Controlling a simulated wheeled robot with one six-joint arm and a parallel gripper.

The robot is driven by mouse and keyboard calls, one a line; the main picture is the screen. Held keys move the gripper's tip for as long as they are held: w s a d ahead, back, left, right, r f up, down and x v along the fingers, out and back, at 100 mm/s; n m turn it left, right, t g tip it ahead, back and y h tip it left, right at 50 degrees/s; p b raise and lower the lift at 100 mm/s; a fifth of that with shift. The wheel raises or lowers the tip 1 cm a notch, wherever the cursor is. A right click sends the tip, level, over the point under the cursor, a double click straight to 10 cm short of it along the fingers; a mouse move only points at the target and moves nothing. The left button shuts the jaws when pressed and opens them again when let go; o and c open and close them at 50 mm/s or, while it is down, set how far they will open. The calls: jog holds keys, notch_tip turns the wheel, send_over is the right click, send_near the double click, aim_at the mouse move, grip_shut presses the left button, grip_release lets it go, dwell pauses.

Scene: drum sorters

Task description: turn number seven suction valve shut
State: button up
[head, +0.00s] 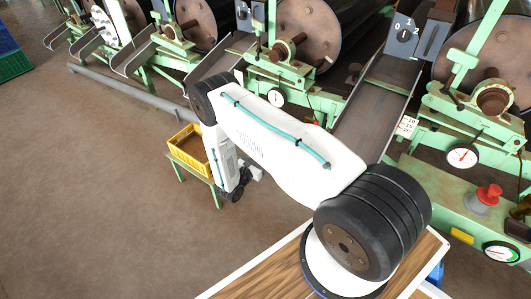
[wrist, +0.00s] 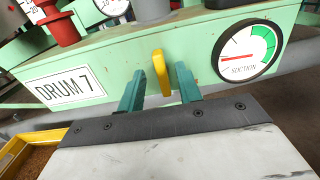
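In the wrist view a yellow valve handle (wrist: 161,72) stands roughly upright in the picture on the pale green beam, between the DRUM 7 plate (wrist: 70,88) and a round SUCTION dial (wrist: 247,53). The dial has a green band at its upper right and a red line pointing left. My gripper (wrist: 160,68) is open, with one teal finger on each side of the handle. A gap shows between each finger and the handle. In the head view the handle and my fingers are hidden by my arm.
A yellow crate of brown material (head: 188,150) stands on a green stand left of my wrist; its edge also shows in the wrist view (wrist: 32,143). A red knob (wrist: 62,27) rises above the plate. Drum machines line the back. Floor at left is mostly clear.

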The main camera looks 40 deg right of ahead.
jog(key=shift+x, duration=1.45)
grip_shut()
jog(key=shift+n, duration=0.3)
jog(key=shift+w+a+f+n, duration=0.1)
jog(key=shift+w+f+n, duration=0.2)
jog(key=shift+n, duration=2.4)
jog(key=shift+w+a+f+n, duration=0.15)
jog(key=shift+w+f+n, duration=0.1)
jog(key=shift+n, duration=2.45)
jog(key=shift+w+a+f+n, duration=0.1)
jog(key=shift+w+f+n, duration=0.15)
jog(key=shift+n, duration=2.45)
jog(key=shift+w, duration=0.1)
